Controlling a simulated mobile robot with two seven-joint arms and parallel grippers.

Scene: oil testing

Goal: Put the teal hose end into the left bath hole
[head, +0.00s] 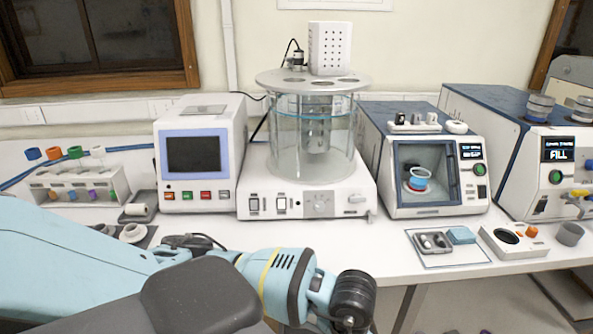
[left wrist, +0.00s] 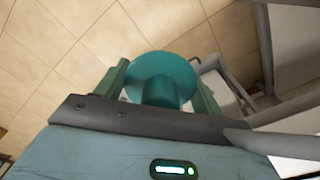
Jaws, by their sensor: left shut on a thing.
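The bath is a clear glass cylinder (head: 290,135) on a white base with knobs and switches, near the middle of the bench in the head view. Its round grey lid (head: 268,79) has several dark openings around a white perforated box; the left hole (head: 294,79) looks uncovered. In the left wrist view my left gripper (left wrist: 160,85) is shut on the teal hose end (left wrist: 160,75), a round teal disc with a shorter cylinder towards me. The left fingers and hose end are not seen in the head view. My right gripper is in neither view.
A white screen unit (head: 203,112) stands left of the bath and a blue-topped test cabinet (head: 437,205) right of it. A rack (head: 80,190) with coloured caps is at far left. Small trays lie front right. The wrist view shows floor tiles and grey frame bars.

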